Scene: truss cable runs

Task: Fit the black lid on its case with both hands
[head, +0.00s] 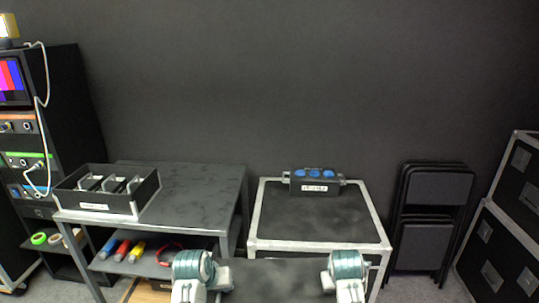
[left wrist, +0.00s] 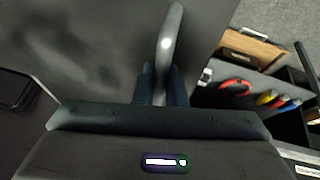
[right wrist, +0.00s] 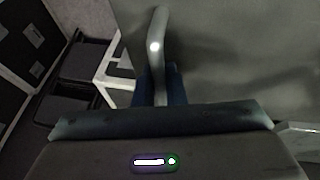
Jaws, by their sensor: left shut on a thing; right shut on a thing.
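The black lid (head: 280,275) is a wide flat dark panel at the bottom of the head view, held between my two grippers. My left gripper (head: 222,277) is shut on a grey bar handle (left wrist: 171,40) at the lid's left side. My right gripper (head: 328,280) is shut on a matching handle (right wrist: 157,45) at its right side. The dark lid surface (left wrist: 85,45) fills much of the left wrist view, and it also shows in the right wrist view (right wrist: 235,50). I cannot make out the lid's case; the lid's near edge is cut off.
A silver-edged black stand (head: 320,225) is just beyond the lid, bearing a black box with blue tops (head: 315,181). A grey cart (head: 200,190) with an open tray (head: 107,205) is at left. Folded chairs (head: 428,220) and stacked cases (head: 505,240) are at right.

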